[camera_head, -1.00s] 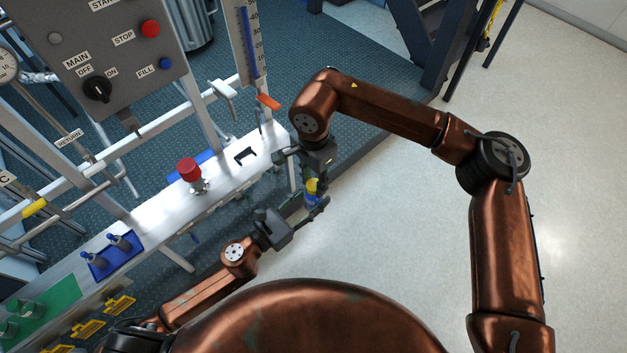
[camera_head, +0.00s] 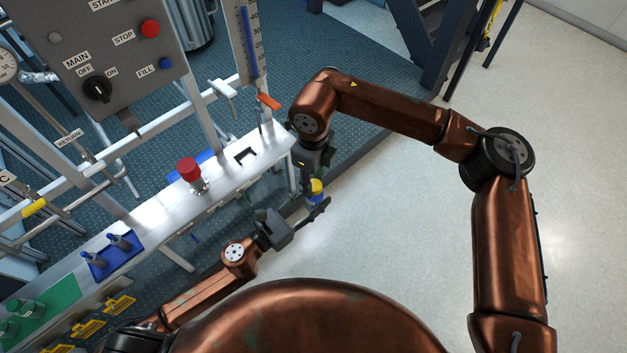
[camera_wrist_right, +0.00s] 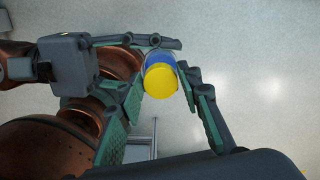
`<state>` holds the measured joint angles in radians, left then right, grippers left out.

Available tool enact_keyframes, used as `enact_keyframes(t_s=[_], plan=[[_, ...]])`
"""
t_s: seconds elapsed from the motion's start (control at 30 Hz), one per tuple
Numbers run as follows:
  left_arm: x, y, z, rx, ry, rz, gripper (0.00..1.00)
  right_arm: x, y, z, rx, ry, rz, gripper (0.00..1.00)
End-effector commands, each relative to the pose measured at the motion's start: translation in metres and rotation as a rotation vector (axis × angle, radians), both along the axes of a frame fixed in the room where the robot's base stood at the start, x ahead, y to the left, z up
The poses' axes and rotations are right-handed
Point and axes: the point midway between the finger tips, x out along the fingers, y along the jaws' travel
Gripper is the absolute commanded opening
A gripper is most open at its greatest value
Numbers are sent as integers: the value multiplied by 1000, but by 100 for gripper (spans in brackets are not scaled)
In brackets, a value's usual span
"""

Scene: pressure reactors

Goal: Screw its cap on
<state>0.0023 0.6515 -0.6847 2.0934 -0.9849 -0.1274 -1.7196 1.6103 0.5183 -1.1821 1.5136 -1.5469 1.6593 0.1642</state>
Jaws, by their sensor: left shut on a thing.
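A small bottle with a blue body (camera_head: 315,198) is held over the floor beside the bench, with a yellow cap (camera_head: 317,185) on its top. In the right wrist view the yellow cap (camera_wrist_right: 160,82) faces the camera, with the blue and clear body (camera_wrist_right: 159,60) partly hidden behind it. My left gripper (camera_head: 312,207) is shut on the bottle; its fingers also show in the right wrist view (camera_wrist_right: 150,42). My right gripper (camera_head: 316,172) is above the cap. In its wrist view the fingers (camera_wrist_right: 165,88) stand open on either side of the cap, with visible gaps. How tightly the cap sits is not visible.
The metal bench (camera_head: 225,172) carries a red-knobbed valve (camera_head: 189,170) and a blue rack (camera_head: 111,257) with dark bottles. A control panel (camera_head: 105,50) stands behind. An orange handle (camera_head: 268,102) is near my right wrist. The pale floor (camera_head: 400,220) to the right is clear.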

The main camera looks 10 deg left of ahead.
Motion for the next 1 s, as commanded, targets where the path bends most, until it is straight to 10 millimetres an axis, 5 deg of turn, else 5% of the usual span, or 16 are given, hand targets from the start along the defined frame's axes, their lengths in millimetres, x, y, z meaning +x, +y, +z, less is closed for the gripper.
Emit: enact_keyframes(t_s=[0.2, 0.53, 1.0], plan=[[1, 1, 1, -1, -1, 2, 0, 0, -1, 0, -2, 1, 2, 47], [1, 1, 1, -1, -1, 4, 0, 0, -1, 3, -3, 0, 2, 47], [1, 1, 1, -1, 0, 4, 0, 0, -1, 45, -5, 2, 2, 47]])
